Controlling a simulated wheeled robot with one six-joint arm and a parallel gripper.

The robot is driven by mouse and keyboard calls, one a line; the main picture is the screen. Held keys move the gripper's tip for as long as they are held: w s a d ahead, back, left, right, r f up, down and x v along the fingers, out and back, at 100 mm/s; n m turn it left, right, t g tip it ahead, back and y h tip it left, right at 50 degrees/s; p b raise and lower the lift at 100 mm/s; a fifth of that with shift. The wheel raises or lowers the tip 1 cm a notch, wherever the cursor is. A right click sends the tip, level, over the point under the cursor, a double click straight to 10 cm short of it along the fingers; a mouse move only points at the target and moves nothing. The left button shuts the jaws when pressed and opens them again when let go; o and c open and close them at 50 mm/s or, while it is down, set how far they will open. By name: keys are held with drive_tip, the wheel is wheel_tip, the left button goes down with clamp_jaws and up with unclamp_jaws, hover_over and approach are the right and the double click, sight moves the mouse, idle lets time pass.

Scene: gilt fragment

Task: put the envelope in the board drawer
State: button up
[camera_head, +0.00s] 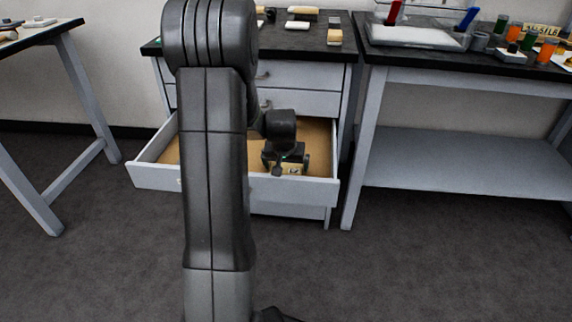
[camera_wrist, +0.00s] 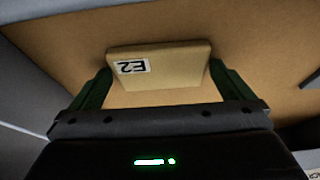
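A tan envelope (camera_wrist: 180,62) with a white label reading "E2" is between the two fingers of my gripper (camera_wrist: 160,78) in the wrist view. The fingers meet its left and right edges. In the head view my gripper (camera_head: 286,160) is low over the pulled-out drawer (camera_head: 310,191), inside its walls. Only a small pale bit of the envelope shows there, below the gripper. The drawer's brown floor (camera_wrist: 55,45) lies under the envelope in the wrist view; I cannot tell whether they touch.
The drawer unit's dark top (camera_head: 290,45) carries several small blocks. Shut drawers (camera_head: 300,75) are above the open one. A bench (camera_head: 460,80) with jars and a clear rack stands to the right. Another table (camera_head: 45,40) is at the left. My arm hides part of the drawer.

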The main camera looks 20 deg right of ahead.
drive_tip(key=shift+r, duration=0.3)
drive_tip(key=p+v, duration=0.4)
drive_tip(key=v, duration=0.7)
drive_tip(key=shift+s+a+r, duration=0.15)
drive_tip(key=shift+r, duration=0.15)
